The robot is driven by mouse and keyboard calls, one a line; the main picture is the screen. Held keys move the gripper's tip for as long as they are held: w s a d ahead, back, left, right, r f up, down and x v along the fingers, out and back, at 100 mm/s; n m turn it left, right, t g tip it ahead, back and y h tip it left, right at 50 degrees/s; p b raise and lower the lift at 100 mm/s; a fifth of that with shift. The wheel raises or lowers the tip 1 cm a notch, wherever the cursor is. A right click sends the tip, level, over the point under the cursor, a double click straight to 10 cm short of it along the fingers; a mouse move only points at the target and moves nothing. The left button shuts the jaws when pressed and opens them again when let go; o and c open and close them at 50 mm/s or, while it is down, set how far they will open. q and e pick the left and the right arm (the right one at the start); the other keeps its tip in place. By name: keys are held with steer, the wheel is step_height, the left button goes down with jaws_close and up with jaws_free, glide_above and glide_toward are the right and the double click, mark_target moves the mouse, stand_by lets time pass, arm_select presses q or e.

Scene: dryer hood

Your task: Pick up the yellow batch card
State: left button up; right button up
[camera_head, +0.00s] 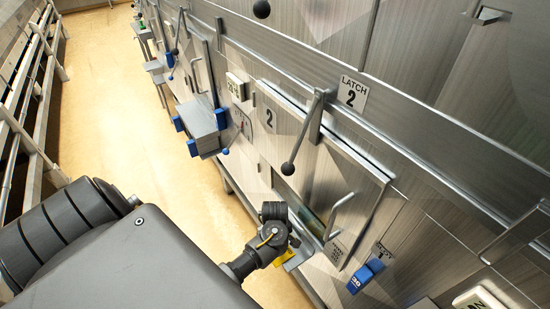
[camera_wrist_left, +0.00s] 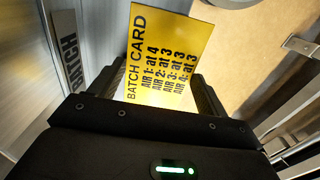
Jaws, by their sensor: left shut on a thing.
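The yellow batch card (camera_wrist_left: 168,48) stands between the dark fingers of my left gripper (camera_wrist_left: 160,92) in the left wrist view. Its black print reads "BATCH CARD" with lines for AIR 1 to AIR 4. The gripper is shut on its lower part. In the head view my left gripper (camera_head: 277,243) is beside the machine front, below the door marked 2. A small yellow part of the card (camera_head: 286,275) shows just below it; the rest is hidden. My right gripper is not in view.
A latch lever (camera_head: 303,135) with a black knob hangs by the "LATCH 2" label (camera_head: 352,93). A door handle (camera_head: 337,216) and a blue tagged part (camera_head: 364,276) are close to my left gripper. A railing (camera_head: 28,100) lines the left; the tan floor (camera_head: 110,110) between is clear.

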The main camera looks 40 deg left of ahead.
arm_select(q)
step_height(320, 180, up, 3)
steer(key=shift+r, duration=0.2)
steer(key=s+d+r, duration=0.2)
steer(key=s+r, duration=0.2)
steer(key=s, duration=0.2)
steer(key=s+d+r, duration=0.2)
steer(key=s+r, duration=0.3)
steer(key=s, duration=0.2)
steer(key=shift+s+d+r, duration=0.2)
steer(key=shift+d, duration=0.15)
